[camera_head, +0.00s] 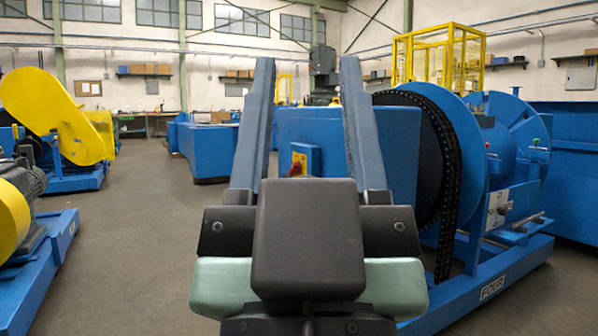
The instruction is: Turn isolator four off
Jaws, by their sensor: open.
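A small isolator (299,162) with a red handle on a yellow plate is on the near face of a blue housing (320,135). It shows between my gripper's fingers, low and left of centre. Its lower part is close to my gripper's dark body, and the handle's position is too small to tell. The blue machine base (470,290) at the right carries a plate reading FOUR (492,287). My gripper (307,62) points forward with its two long grey-blue fingers wide apart. It is open, with nothing held between the fingers.
A large sprocket with a black chain (445,180) stands right of my gripper, on the base marked FOUR. A machine with a yellow guard (55,115) and a blue base (35,270) stand at left. Grey floor (140,240) is clear between them.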

